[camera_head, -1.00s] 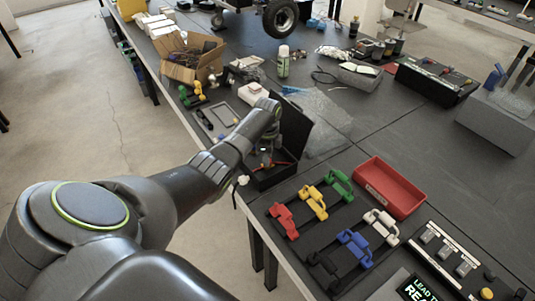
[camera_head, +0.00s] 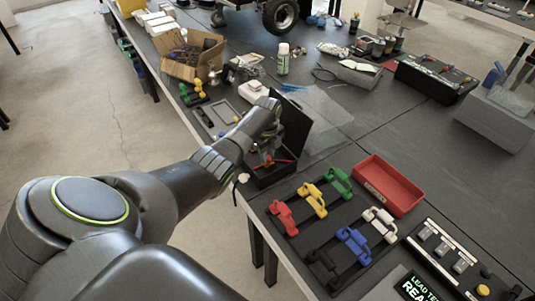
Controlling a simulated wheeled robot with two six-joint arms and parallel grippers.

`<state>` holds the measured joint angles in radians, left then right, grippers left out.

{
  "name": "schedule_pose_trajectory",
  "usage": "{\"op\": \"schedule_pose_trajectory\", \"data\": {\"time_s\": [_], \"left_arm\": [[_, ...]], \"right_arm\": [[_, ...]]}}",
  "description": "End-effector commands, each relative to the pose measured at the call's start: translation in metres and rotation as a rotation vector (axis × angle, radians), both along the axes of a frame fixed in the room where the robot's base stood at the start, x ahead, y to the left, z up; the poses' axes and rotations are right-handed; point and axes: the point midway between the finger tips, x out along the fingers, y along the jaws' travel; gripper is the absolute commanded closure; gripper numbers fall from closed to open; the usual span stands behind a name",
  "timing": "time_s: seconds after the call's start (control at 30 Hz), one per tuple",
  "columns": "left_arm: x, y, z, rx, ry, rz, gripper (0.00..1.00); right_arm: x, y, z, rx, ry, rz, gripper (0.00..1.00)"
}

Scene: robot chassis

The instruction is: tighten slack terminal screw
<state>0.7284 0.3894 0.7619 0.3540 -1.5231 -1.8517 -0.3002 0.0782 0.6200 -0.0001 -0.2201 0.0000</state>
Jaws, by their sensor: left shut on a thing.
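An open black box (camera_head: 283,172) with a raised dark lid (camera_head: 297,132) stands near the table's left edge. Red wiring or trim shows inside it. My left arm reaches in from the left, and my left gripper (camera_head: 267,155) points down into the box. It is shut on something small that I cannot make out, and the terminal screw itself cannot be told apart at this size. A small orange-brown part shows by the fingertips. My right gripper is not in view.
Coloured clamp-like leads (camera_head: 339,181) lie on a black mat right of the box. A red tray (camera_head: 389,186) stands behind them. A switch panel (camera_head: 447,251) is at the lower right. A cardboard box (camera_head: 190,58) stands at the far left. The table's middle right is clear.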

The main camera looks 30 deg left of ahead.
Motion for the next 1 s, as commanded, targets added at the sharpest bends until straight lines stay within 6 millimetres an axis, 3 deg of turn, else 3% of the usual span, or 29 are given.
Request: {"op": "schedule_pose_trajectory", "data": {"time_s": [0.3, 0.33, 0.5, 0.83, 1.0], "left_arm": [[0.001, 0.0, 0.001, 0.0, -0.003, -0.004, 0.99], [0.001, 0.0, 0.001, 0.0, -0.003, -0.004, 0.75], [0.001, 0.0, 0.001, 0.001, -0.002, -0.003, 0.55], [0.0, 0.0, 0.003, 0.001, -0.001, -0.001, 0.55], [0.001, 0.001, 0.02, 0.001, -0.003, -0.001, 0.55]], "right_arm": [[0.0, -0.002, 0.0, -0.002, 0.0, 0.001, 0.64], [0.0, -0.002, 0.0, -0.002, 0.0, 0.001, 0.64], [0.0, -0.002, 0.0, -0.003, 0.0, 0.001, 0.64], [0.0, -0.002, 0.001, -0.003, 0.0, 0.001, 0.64], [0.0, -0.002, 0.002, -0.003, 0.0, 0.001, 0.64]]}}
